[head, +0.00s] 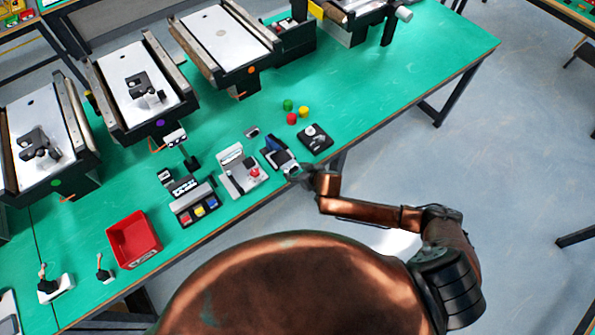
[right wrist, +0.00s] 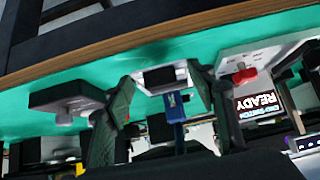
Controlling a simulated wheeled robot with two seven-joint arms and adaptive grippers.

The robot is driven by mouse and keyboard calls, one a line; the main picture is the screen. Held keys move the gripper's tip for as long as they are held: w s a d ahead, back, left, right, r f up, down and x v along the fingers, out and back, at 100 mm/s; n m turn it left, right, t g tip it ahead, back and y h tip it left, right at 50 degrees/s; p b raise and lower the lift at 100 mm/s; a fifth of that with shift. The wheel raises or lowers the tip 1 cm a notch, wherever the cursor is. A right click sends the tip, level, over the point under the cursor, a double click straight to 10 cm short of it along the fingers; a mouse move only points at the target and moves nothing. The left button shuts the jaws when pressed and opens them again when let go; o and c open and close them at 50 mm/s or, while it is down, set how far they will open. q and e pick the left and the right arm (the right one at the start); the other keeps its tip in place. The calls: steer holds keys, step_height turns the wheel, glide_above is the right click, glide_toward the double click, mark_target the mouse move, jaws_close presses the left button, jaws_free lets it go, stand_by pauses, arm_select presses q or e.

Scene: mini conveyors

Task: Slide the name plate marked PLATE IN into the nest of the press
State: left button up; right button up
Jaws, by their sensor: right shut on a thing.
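My right gripper (head: 292,172) is at the near end of a small device with a blue part (head: 272,147), which seems to be the press. My left gripper is not in view.
A grey unit with a red knob (head: 255,173) stands close left; its screen (right wrist: 262,103) reads READY. Coloured pieces (head: 292,118) lie behind. A red bin (head: 134,239) stands at left. The green table (head: 400,85) is free further right.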

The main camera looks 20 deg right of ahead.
mark_target(288, 165)
steer(key=shift+w+a+f+b, duration=0.1)
steer(key=shift+w+f+b, duration=0.2)
steer(key=shift+f, duration=0.15)
steer(key=shift+w, duration=0.15)
steer(key=shift+w+a, duration=0.25)
steer(key=shift+w, duration=0.2)
steer(key=shift+w+a+f+b, duration=0.1)
steer(key=shift+w+a+b, duration=0.2)
steer(key=shift+w, duration=0.55)
steer(key=shift+w+a+f+b, duration=0.15)
steer(key=shift+w+a, duration=0.15)
steer(key=shift+w, duration=0.55)
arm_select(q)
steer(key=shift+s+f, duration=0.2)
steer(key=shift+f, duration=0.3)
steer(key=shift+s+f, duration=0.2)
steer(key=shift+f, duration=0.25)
arm_select(e)
steer(key=shift+w+a+r, duration=0.15)
steer(key=shift+w, duration=0.25)
steer(key=o, duration=1.2)
